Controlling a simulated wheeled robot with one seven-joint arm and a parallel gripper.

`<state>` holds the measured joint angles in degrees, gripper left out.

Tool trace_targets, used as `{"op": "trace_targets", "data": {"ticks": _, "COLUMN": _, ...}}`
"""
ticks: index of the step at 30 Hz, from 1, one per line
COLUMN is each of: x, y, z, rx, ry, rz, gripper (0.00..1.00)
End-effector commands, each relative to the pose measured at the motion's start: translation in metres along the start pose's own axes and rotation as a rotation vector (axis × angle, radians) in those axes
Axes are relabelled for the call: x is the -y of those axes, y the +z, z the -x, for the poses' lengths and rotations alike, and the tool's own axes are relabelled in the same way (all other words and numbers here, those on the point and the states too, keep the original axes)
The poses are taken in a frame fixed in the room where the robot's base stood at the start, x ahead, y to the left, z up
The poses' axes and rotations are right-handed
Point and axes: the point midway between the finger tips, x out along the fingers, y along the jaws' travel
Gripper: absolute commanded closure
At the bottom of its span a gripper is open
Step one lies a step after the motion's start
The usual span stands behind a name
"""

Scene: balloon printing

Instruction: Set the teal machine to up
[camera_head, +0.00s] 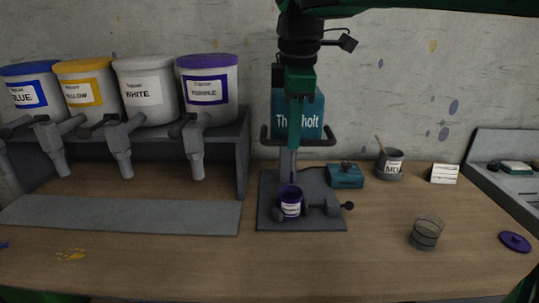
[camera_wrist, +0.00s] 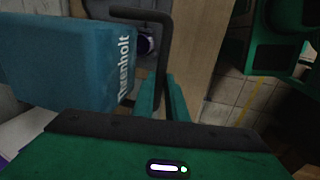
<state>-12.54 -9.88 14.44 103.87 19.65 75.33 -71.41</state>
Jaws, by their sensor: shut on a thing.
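The teal machine (camera_head: 313,112) with white lettering stands at the back of the table, and its head also shows in the wrist view (camera_wrist: 65,60). A dark handle bar (camera_head: 325,141) runs across the front of its head; the bar also shows in the wrist view (camera_wrist: 140,14). A grey shaft (camera_head: 287,163) comes down below the head towards a small purple pot (camera_head: 290,203) on the machine's dark base plate (camera_head: 330,222). My green gripper (camera_head: 295,120) hangs in front of the head, its fingers (camera_wrist: 164,98) shut on the handle bar. The fingers partly hide the head.
Blue, yellow, white and purple (camera_head: 208,88) dispensers stand on a rack at left. The front of the table is mostly clear.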

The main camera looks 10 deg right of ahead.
Motion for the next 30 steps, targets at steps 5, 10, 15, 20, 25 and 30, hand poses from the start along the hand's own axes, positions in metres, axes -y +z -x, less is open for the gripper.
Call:
{"op": "trace_targets", "data": {"ticks": 5, "x": -0.007, "y": 0.001, "z": 0.021, "rx": -0.003, "ry": 0.005, "rz": -0.007, "gripper": 1.0}}
{"op": "trace_targets", "data": {"ticks": 10, "x": -0.008, "y": 0.001, "z": 0.026, "rx": -0.005, "ry": 0.007, "rz": -0.006, "gripper": 1.0}}
{"op": "trace_targets", "data": {"ticks": 15, "x": -0.008, "y": 0.001, "z": 0.027, "rx": -0.006, "ry": 0.011, "rz": -0.006, "gripper": 1.0}}
{"op": "trace_targets", "data": {"ticks": 20, "x": -0.007, "y": 0.001, "z": 0.026, "rx": -0.005, "ry": 0.009, "rz": -0.006, "gripper": 0.69}}
{"op": "trace_targets", "data": {"ticks": 25, "x": -0.006, "y": 0.0, "z": 0.025, "rx": -0.003, "ry": 0.004, "rz": -0.004, "gripper": 0.69}}
{"op": "trace_targets", "data": {"ticks": 30, "x": -0.006, "y": 0.0, "z": 0.027, "rx": -0.002, "ry": 0.003, "rz": -0.003, "gripper": 0.69}}
